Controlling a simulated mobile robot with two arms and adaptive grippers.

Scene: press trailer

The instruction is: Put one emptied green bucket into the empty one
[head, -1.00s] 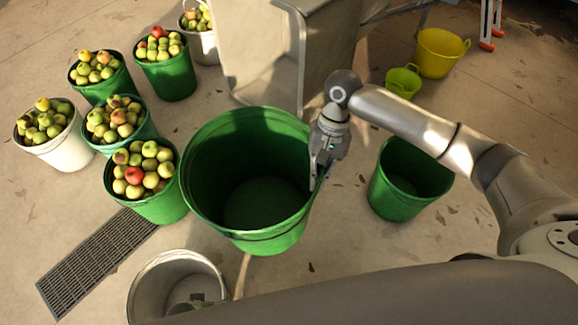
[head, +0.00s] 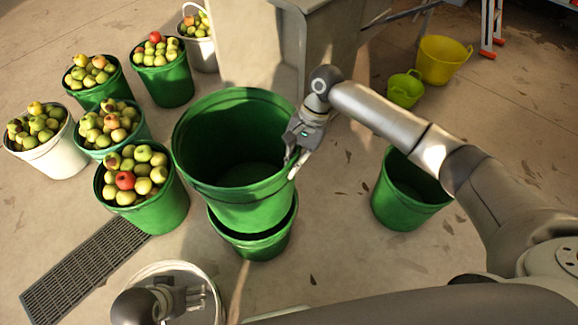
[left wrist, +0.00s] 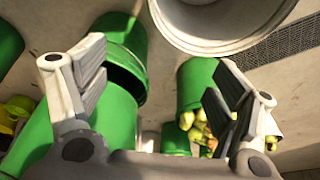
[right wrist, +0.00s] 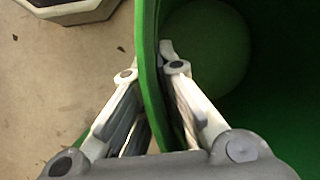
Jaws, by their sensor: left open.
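My right gripper (head: 302,150) is shut on the rim of a large empty green bucket (head: 235,205). In the right wrist view its fingers (right wrist: 152,68) straddle the bucket's wall (right wrist: 150,50). A second green bucket (head: 262,248) stands directly below, its rim partly showing around the held bucket's base. I cannot tell whether the base is inside it or just above. Another empty green bucket (head: 400,212) stands on the floor to the right.
Several buckets of apples (head: 160,210) stand at the left, beside a floor grate (head: 80,270). A grey metal structure (head: 330,45) is behind the held bucket. Yellow (head: 442,62) and lime (head: 404,90) tubs stand back right.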

